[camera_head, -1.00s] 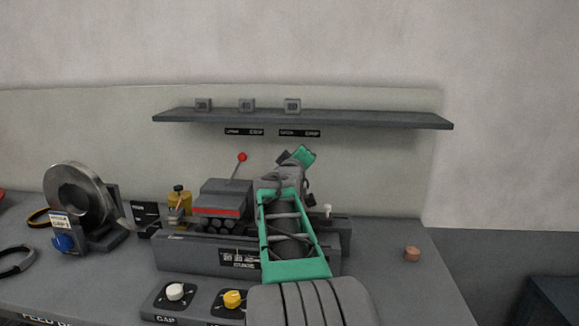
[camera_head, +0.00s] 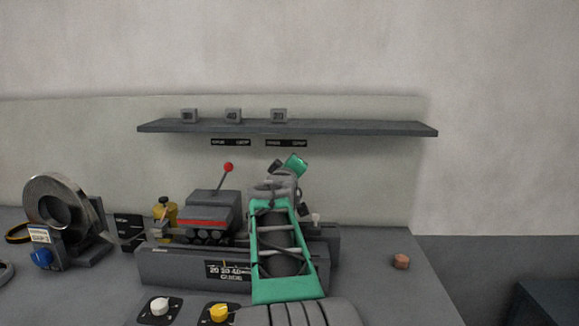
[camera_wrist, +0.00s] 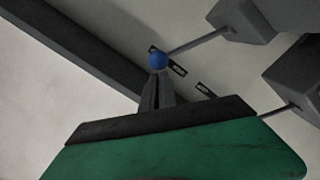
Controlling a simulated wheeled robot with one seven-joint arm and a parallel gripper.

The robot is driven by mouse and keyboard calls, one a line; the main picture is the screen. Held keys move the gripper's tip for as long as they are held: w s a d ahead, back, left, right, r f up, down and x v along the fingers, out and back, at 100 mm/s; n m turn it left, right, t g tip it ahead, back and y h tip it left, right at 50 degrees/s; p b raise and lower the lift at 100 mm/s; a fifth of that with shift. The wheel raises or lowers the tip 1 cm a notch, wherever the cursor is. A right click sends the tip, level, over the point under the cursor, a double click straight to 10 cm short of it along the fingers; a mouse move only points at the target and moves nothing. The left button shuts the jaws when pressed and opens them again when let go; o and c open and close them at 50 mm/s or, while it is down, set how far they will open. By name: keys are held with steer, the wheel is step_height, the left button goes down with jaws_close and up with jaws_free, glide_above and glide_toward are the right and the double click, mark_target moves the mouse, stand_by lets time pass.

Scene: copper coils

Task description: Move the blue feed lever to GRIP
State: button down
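The blue feed lever's round blue knob (camera_wrist: 158,60) shows in the wrist view, with a thin rod running from it to a grey block (camera_wrist: 240,20). My gripper (camera_wrist: 157,76) has its two grey fingers close together, their tips at the knob. I cannot tell whether they clasp the knob or only touch it or stand just short of it. In the head view my green and grey arm reaches over the right part of the bench machine (camera_head: 190,268); the blue feed lever and my fingertips are hidden there.
A red-knobbed lever (camera_head: 228,168) stands on the machine left of my arm. A metal coil (camera_head: 55,212) stands at far left. White (camera_head: 159,307) and yellow (camera_head: 219,312) knobs are in front. A shelf (camera_head: 330,128) hangs behind. The bench right of the machine is mostly clear.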

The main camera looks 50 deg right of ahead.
steer(key=s+a+r+b, duration=0.1)
steer(key=s+a+r, duration=0.2)
steer(key=a, duration=0.7)
steer(key=shift+s+a, duration=0.25)
steer(key=shift+s, duration=0.3)
